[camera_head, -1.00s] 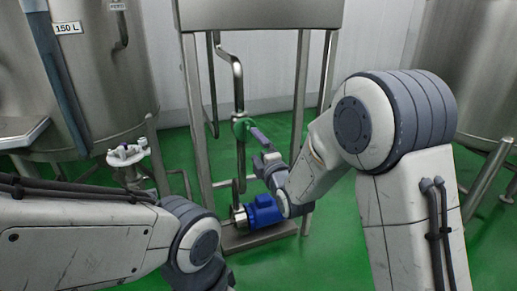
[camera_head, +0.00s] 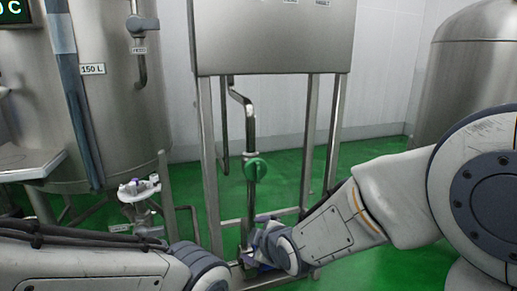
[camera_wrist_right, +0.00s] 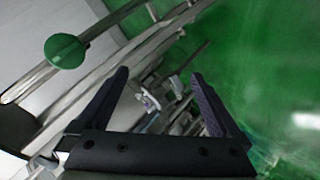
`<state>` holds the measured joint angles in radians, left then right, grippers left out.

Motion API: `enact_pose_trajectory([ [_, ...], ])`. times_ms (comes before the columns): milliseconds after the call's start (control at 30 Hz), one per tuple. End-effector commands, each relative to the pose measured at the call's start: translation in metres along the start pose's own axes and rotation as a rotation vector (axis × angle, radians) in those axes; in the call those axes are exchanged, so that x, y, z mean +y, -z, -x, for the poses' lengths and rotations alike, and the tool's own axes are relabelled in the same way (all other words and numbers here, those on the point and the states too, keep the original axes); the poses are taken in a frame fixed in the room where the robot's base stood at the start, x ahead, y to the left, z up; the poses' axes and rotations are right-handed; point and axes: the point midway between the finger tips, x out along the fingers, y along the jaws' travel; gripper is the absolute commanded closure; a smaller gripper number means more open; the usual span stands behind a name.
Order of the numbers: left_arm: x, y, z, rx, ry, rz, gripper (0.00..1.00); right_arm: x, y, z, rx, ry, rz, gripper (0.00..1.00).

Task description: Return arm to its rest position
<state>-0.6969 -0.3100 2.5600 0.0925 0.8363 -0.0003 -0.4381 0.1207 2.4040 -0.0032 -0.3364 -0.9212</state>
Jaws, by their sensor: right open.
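My right arm (camera_head: 345,220) comes in from the right edge of the head view, its forearm angled down toward the stand. My right gripper (camera_head: 262,228) is low in front of the pipe, below the green valve knob (camera_head: 256,168) and apart from it. In the right wrist view my right gripper (camera_wrist_right: 160,90) has its two dark fingers spread with nothing held between them. The green knob (camera_wrist_right: 66,51) shows left of the fingers there. My left arm (camera_head: 100,262) lies along the bottom left; its gripper is out of the picture.
A steel stand with a cabinet (camera_head: 275,40) and legs surrounds the pipe (camera_head: 250,125). A tank marked 150 L (camera_head: 110,110) stands left, with a white-topped fitting (camera_head: 139,188) before it. Another tank (camera_head: 475,75) is at right. Green floor (camera_head: 385,175) shows between.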

Motion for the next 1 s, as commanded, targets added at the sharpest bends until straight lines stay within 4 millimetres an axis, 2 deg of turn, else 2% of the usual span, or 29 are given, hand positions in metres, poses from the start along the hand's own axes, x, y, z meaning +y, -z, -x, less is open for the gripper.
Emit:
enact_pose_trajectory([
  [100,0.0,0.0,0.0,0.0,0.0,0.0,0.5,-0.053,-0.004,0.038,-0.116,0.194,-0.205,0.0],
  [200,0.0,0.0,0.0,0.0,0.0,0.0,0.5,-0.093,-0.014,0.074,-0.246,0.33,-0.361,0.0],
  [300,0.0,0.0,0.0,0.0,0.0,0.0,0.5,-0.125,-0.025,0.11,-0.381,0.425,-0.484,0.0],
  [600,0.0,0.0,0.0,0.0,0.0,0.0,0.5,-0.186,-0.059,0.209,-0.763,0.567,-0.715,0.0],
  [633,0.001,0.001,0.018,-0.001,0.0,0.0,0.5,-0.173,-0.049,0.216,-0.757,0.564,-0.714,0.0],
  [867,0.005,0.004,0.073,0.001,0.0,0.0,0.5,-0.137,-0.022,0.246,-0.754,0.563,-0.713,0.0],
  [1000,0.008,0.006,0.115,0.0,0.0,0.0,0.5,-0.109,-0.001,0.271,-0.753,0.562,-0.713,0.0],
])
